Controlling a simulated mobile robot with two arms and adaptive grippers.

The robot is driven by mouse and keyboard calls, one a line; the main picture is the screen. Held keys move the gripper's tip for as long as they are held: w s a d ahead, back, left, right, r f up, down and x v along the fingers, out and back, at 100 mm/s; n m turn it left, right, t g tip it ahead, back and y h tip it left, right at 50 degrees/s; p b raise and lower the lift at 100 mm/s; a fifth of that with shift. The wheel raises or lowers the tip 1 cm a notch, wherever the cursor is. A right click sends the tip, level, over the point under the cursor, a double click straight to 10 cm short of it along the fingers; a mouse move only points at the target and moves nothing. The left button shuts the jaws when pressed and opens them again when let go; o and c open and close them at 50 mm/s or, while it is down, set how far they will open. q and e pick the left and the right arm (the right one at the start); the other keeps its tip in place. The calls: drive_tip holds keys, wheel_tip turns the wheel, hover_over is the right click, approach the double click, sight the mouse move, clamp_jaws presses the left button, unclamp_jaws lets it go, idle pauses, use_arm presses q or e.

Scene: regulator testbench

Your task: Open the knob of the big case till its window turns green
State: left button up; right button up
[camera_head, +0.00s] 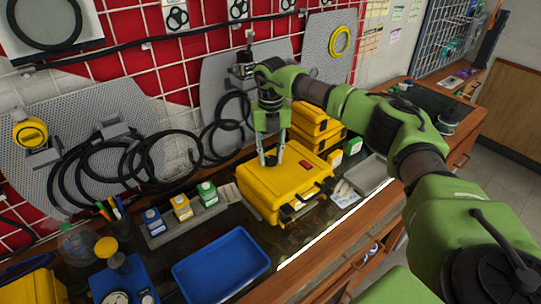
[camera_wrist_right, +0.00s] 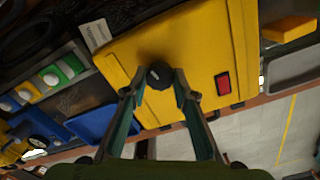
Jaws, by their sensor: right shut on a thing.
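The big yellow case (camera_head: 290,185) sits closed on the bench in the head view. It also fills the upper middle of the right wrist view (camera_wrist_right: 200,55). Its small window (camera_head: 305,164) looks red, and it shows red in the right wrist view (camera_wrist_right: 223,84). A dark round knob (camera_wrist_right: 160,75) is on the lid beside the window. My right gripper (camera_head: 271,160) reaches down from above to the lid, and its fingertips (camera_wrist_right: 160,88) are closed around the knob. My left gripper is not in view.
A blue tray (camera_head: 221,266) lies in front of the case to the left. Smaller yellow cases (camera_head: 318,122) are stacked behind it. A grey tray (camera_head: 369,175) is to its right. Black cables hang on the wall behind.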

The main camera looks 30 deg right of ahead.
sight(271, 158)
drive_tip(key=n, duration=0.7)
drive_tip(key=shift+b, duration=0.3)
drive_tip(key=n, duration=0.4)
drive_tip(key=shift+n, duration=1.7)
drive_tip(key=shift+r, duration=0.1)
drive_tip(key=o, duration=1.1)
wheel_tip(271, 158, up, 12)
drive_tip(key=shift+f, duration=0.1)
